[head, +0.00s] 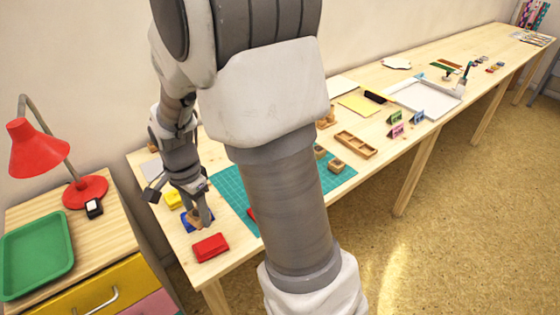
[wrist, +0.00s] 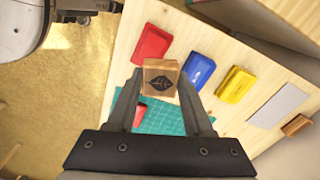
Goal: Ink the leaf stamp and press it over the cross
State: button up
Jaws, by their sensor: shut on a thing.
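My gripper (wrist: 161,88) is shut on the wooden leaf stamp (wrist: 162,78), one finger on each side. A dark leaf mark shows on the stamp's top. In the wrist view the stamp appears between the red inkpad (wrist: 152,43) and the blue inkpad (wrist: 198,72); the yellow inkpad (wrist: 235,84) lies farther right. In the head view my gripper (head: 198,217) is in front of the blue inkpad (head: 185,222) and partly hides it. I cannot tell the stamp's height above the table. I cannot make out a cross in either view.
A teal cutting mat (head: 228,184) lies beside the pads, with a small red item (wrist: 140,115) on it. A pale sheet (wrist: 278,105) lies beyond the yellow pad. A red lamp (head: 85,192) and a green tray (head: 35,255) stand on the left cabinet.

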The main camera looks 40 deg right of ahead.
jog(key=w+n, duration=0.1)
jog(key=n, duration=0.1)
jog(key=r+n, duration=0.1)
jog(key=n, duration=0.1)
jog(key=shift+w, duration=0.4)
jog(key=w+n, duration=0.1)
jog(key=n, duration=0.2)
jog(key=w+r+n, duration=0.1)
jog(key=n, duration=0.3)
jog(key=w+r+n, duration=0.1)
jog(key=n, duration=0.2)
jog(key=shift+w+d+r+n, duration=0.2)
jog(key=shift+w+n, duration=0.1)
